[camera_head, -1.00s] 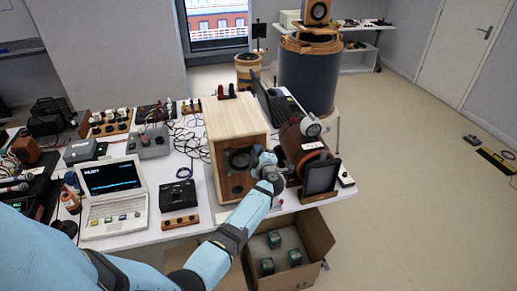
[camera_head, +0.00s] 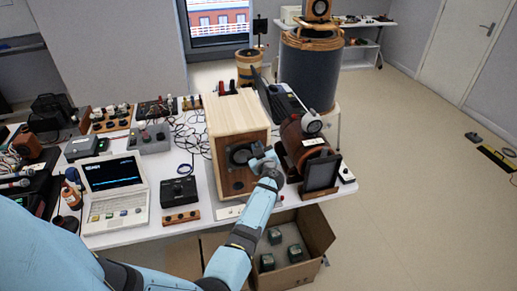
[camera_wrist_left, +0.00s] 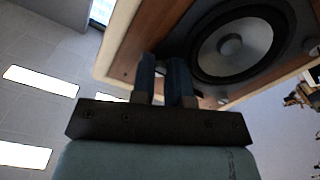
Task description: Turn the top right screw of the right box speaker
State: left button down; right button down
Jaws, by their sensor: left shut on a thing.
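The box speaker (camera_head: 236,115) is a pale wooden cabinet with a brown front and a dark round driver (camera_head: 240,155). It stands upright at the table's front edge. My left gripper (camera_head: 259,153) is at the upper right part of its front, beside the driver. In the left wrist view, the two blue fingers (camera_wrist_left: 164,75) are close together at the speaker front (camera_wrist_left: 150,40), next to the driver (camera_wrist_left: 234,48). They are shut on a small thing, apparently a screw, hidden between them. Another small round fitting (camera_wrist_left: 222,101) shows by the driver's rim. My right gripper is not in view.
A brown cylindrical device (camera_head: 296,140) and a dark framed panel (camera_head: 321,174) stand close to the right of the speaker. A laptop (camera_head: 115,190) and a black box (camera_head: 178,190) are to the left. An open carton (camera_head: 316,228) with green blocks sits below.

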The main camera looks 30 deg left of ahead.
pick_arm(q)
jog(key=shift+w+a+r, duration=0.1)
jog(key=shift+a+r, duration=0.05)
jog(key=shift+r, duration=0.25)
jog(key=c, duration=1.4)
grip_release()
jog(key=shift+f, duration=0.2)
